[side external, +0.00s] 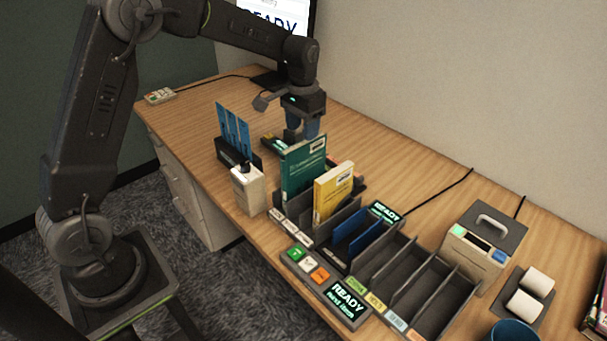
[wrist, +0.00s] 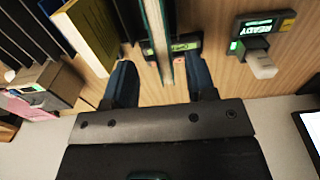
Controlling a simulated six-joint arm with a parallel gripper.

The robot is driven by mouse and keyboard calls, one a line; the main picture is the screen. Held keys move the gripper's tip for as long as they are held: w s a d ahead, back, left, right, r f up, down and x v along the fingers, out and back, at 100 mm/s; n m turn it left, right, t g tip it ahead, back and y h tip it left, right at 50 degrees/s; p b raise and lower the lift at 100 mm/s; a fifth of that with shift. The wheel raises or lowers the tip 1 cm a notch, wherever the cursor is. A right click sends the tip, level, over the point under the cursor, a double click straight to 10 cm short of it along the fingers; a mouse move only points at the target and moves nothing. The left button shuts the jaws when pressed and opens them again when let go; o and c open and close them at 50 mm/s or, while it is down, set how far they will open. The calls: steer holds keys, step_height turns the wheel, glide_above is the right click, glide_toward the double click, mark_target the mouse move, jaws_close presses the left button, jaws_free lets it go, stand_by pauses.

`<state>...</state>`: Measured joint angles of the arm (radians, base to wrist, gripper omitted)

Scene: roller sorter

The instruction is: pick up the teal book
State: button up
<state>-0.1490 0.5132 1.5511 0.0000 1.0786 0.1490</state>
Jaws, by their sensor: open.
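The teal book (side external: 303,168) stands upright in a slot of the dark sorter rack (side external: 370,265). In the wrist view the teal book (wrist: 157,38) shows nearly edge-on, between my two fingers and reaching toward the palm. My gripper (side external: 302,128) is just behind the book in the side view. In the wrist view my gripper (wrist: 162,68) is open, with a visible gap on each side of the book. I cannot tell how far the fingertips overlap its cover. The book's lower part is hidden by the rack.
A yellow book (side external: 332,191) stands beside the teal one; it is left of my fingers in the wrist view (wrist: 88,32). Blue folders (side external: 233,130) and a white dispenser (side external: 248,190) stand to the left. A scanner-like box (side external: 484,240) is at right.

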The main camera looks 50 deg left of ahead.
mark_target(304, 150)
step_height(304, 150, down, 7)
steer(key=shift+w+f, duration=0.15)
steer(key=shift+f, duration=0.05)
stand_by(0.3)
jaws_close()
stand_by(0.4)
steer(key=shift+r, duration=0.1)
